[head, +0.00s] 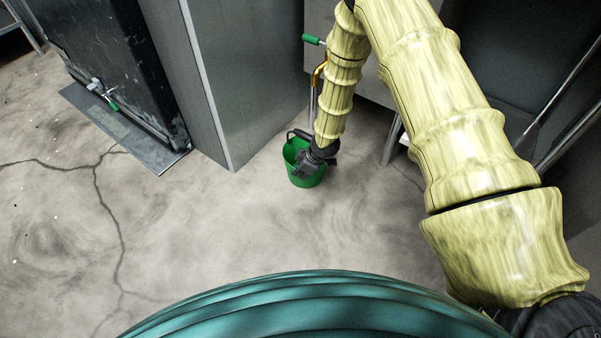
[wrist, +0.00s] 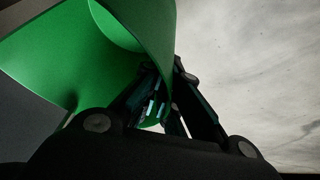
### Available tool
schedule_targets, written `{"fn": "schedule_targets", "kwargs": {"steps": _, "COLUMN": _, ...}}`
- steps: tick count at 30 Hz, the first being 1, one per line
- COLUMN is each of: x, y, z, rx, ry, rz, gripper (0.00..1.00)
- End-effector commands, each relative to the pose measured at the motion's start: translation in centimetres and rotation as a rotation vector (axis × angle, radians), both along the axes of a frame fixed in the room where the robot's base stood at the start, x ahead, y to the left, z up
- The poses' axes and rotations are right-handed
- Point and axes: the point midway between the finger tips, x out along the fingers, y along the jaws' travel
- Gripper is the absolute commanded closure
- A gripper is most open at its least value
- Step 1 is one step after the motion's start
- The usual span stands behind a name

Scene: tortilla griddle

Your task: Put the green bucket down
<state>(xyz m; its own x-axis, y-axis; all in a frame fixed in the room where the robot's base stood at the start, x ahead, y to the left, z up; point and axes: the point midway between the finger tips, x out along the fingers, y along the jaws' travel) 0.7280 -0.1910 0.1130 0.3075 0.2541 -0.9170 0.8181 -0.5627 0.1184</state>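The green bucket (head: 309,181) is upright at the middle of the head view, low over or on the floor. I cannot tell whether its base touches the floor. My gripper (head: 308,163) reaches down to its rim from the right and hides part of the opening. In the wrist view the bucket's green wall (wrist: 60,55) fills the upper left. There my gripper's fingers (wrist: 165,95) close in on the bucket's edge, with green showing between them. The exact contact is dark and partly hidden.
A grey cabinet (head: 235,90) stands behind and left of the bucket. A dark unit (head: 115,70) on a flat plate is farther left. A pipe with a green handle (head: 313,39) is behind. The cracked concrete floor (head: 200,220) is clear in front and left.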

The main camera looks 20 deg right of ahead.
Motion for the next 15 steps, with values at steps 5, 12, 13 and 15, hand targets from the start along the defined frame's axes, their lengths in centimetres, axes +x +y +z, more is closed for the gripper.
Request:
{"fn": "schedule_targets", "kwargs": {"steps": 5, "x": -0.02, "y": 0.0, "z": -0.26, "rx": 0.0, "ry": 0.0, "rz": 0.0, "gripper": 1.0}}
{"fn": "schedule_targets", "kwargs": {"steps": 12, "x": -0.03, "y": 0.0, "z": -0.23, "rx": 0.0, "ry": 0.0, "rz": 0.0, "gripper": 0.73}}
{"fn": "schedule_targets", "kwargs": {"steps": 13, "x": -0.02, "y": -0.01, "z": -0.23, "rx": 0.0, "ry": 0.0, "rz": 0.0, "gripper": 0.73}}
{"fn": "schedule_targets", "kwargs": {"steps": 15, "x": -0.01, "y": 0.0, "z": -0.22, "rx": 0.0, "ry": 0.0, "rz": 0.0, "gripper": 0.73}}
